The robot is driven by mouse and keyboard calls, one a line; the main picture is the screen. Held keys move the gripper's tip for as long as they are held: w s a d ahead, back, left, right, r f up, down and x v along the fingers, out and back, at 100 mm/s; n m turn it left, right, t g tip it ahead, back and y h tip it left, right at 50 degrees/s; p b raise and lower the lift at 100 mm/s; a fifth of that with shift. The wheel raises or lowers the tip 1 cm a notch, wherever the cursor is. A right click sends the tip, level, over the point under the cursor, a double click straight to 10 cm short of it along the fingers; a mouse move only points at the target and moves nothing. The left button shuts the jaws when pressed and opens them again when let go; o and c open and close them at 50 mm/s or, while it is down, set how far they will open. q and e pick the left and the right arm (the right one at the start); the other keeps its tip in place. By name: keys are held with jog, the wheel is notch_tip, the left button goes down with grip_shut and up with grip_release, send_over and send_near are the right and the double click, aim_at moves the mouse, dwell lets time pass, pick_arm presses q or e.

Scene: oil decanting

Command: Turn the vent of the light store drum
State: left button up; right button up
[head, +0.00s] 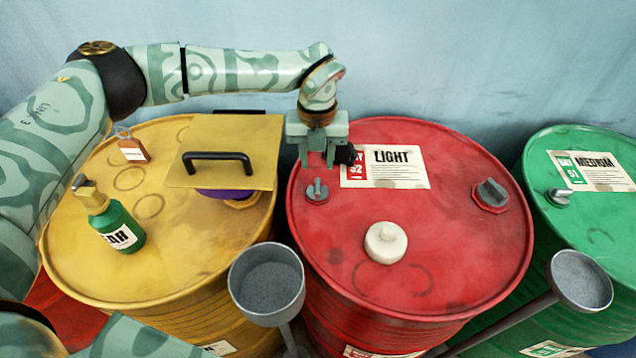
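The light store drum (450,250) is red and stands in the middle right, with a white LIGHT label (410,168) on its lid. A small grey winged fitting (317,191), which looks like the vent, sits near the lid's left edge. A larger grey knob (491,193) in a red surround sits at the lid's right. My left gripper (317,160) points down just above and behind the small fitting. Its fingers are apart with nothing seen between them, and it appears clear of the fitting. My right gripper is not in view.
A white cap (386,242) sits on the red lid. The yellow drum (180,270) carries a green bottle (118,228), a padlock (132,150) and a handled plate (250,140). A green MEDIUM drum (590,230) stands right.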

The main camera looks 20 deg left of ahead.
aim_at(318, 186)
pick_arm(q)
notch_tip(318, 186, down, 8)
jog(key=shift+f+b, duration=0.25)
jog(key=shift+b, duration=0.35)
grip_shut()
